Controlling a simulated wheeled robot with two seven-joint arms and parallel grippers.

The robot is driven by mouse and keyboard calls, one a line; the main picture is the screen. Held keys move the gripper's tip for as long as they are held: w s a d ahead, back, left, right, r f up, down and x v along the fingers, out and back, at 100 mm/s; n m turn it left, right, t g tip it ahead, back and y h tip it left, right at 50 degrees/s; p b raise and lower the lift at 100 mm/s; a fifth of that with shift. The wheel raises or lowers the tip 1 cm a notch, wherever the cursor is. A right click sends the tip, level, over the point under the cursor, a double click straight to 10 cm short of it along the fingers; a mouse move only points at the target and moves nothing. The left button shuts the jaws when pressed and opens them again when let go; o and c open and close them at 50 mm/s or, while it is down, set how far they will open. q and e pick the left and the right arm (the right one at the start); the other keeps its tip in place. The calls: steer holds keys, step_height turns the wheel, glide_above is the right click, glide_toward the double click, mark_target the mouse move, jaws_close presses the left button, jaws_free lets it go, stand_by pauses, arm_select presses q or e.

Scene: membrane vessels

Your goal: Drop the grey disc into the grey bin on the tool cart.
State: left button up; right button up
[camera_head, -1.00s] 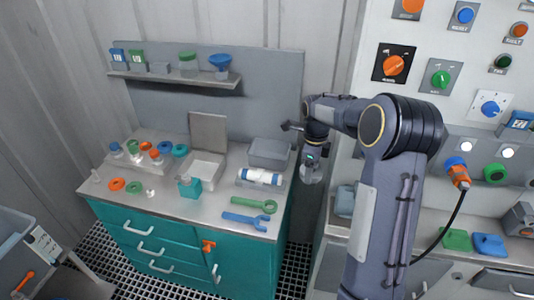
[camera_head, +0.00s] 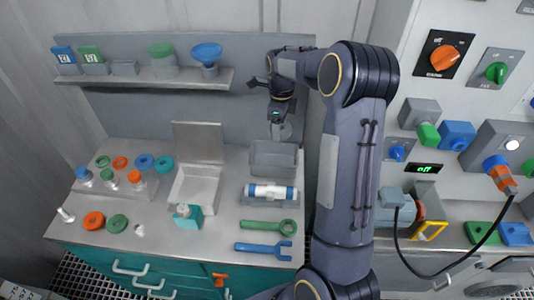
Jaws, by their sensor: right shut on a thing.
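The grey bin (camera_head: 273,170) stands at the back right of the tool cart (camera_head: 222,240), open at the top. My right gripper (camera_head: 280,117) is above the bin's back edge and points down. It is shut on the grey disc (camera_head: 283,132), which hangs upright below the fingers, over the bin. The disc is small in the picture and blends with the grey backboard, so its exact height above the bin is hard to tell. My left gripper is not in view.
A white and blue cylinder (camera_head: 270,192) lies in front of the bin, with green (camera_head: 270,227) and blue wrenches (camera_head: 264,250) nearer. An open box (camera_head: 195,188) stands to its left. A shelf (camera_head: 145,82) with several containers is behind. A control panel is at the right.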

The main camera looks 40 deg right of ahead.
step_height(320, 180, down, 6)
steer(key=b, duration=0.4)
steer(key=o, duration=1.1)
step_height(320, 180, up, 8)
steer(key=shift+f+b, duration=0.25)
steer(key=shift+b, duration=0.4)
steer(key=shift+r, duration=0.2)
